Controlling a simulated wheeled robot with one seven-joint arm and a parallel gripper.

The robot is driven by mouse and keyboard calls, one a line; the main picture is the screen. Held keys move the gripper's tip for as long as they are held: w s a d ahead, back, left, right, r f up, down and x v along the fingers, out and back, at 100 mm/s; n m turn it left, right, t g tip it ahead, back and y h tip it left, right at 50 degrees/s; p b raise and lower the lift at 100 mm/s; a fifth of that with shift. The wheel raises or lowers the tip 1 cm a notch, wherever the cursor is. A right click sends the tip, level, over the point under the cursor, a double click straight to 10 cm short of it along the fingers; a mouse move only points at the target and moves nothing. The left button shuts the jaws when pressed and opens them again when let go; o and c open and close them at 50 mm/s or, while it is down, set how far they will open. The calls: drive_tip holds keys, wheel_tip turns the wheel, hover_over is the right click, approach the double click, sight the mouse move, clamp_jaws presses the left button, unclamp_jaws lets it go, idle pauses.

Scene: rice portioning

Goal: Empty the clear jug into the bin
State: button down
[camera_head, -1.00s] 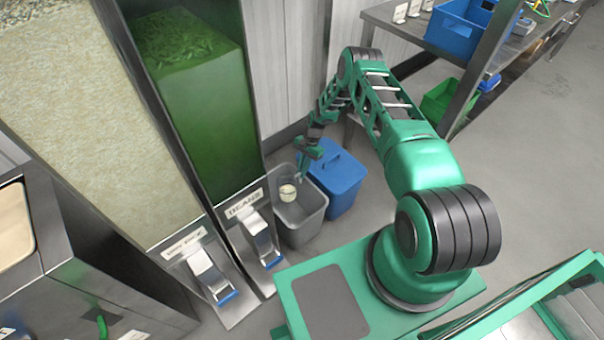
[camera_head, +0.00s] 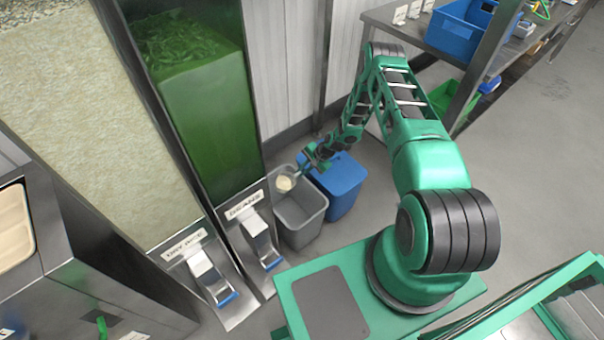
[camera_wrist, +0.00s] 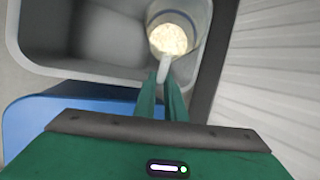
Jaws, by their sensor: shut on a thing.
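The clear jug (camera_wrist: 196,18) shows in the wrist view with pale rice in its bottom. My gripper (camera_wrist: 163,82) is shut on the jug's light handle. In the head view my gripper (camera_head: 308,163) holds the jug (camera_head: 285,183) over the back part of the grey open bin (camera_head: 298,220). The bin (camera_wrist: 60,65) fills the upper left of the wrist view, and its visible inside looks empty. The jug's exact tilt is hard to tell.
A blue lidded bin (camera_head: 342,182) stands right beside the grey bin. The bean dispenser (camera_head: 205,110) and the rice dispenser (camera_head: 95,140) stand to the left. A metal shelf with a blue crate (camera_head: 455,35) is at the upper right.

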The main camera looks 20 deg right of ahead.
drive_tip(key=s+r+n+t+y, duration=0.1)
drive_tip(key=t, duration=0.2)
drive_tip(key=s+r+n+t+y, duration=0.1)
drive_tip(key=t, duration=0.3)
drive_tip(key=s+r+n+t+y, duration=0.1)
drive_tip(key=t, duration=0.3)
drive_tip(key=shift+s+d+r+y, duration=0.15)
drive_tip(key=shift+s+d+y, duration=0.1)
drive_tip(key=shift+d+y, duration=0.05)
drive_tip(key=shift+r+t, duration=0.1)
drive_tip(key=shift+t, duration=0.2)
idle(1.5)
drive_tip(key=shift+r+m+g+h, duration=0.75)
drive_tip(key=shift+r+g, duration=0.25)
drive_tip(key=shift+g, duration=1.75)
drive_tip(key=shift+r+m+g+h, duration=0.7)
drive_tip(key=shift+r+g, duration=0.25)
drive_tip(key=shift+g, duration=1.85)
drive_tip(key=shift+r+m+g+h, duration=0.7)
drive_tip(key=shift+r+g, duration=0.3)
drive_tip(key=shift+g, duration=1.75)
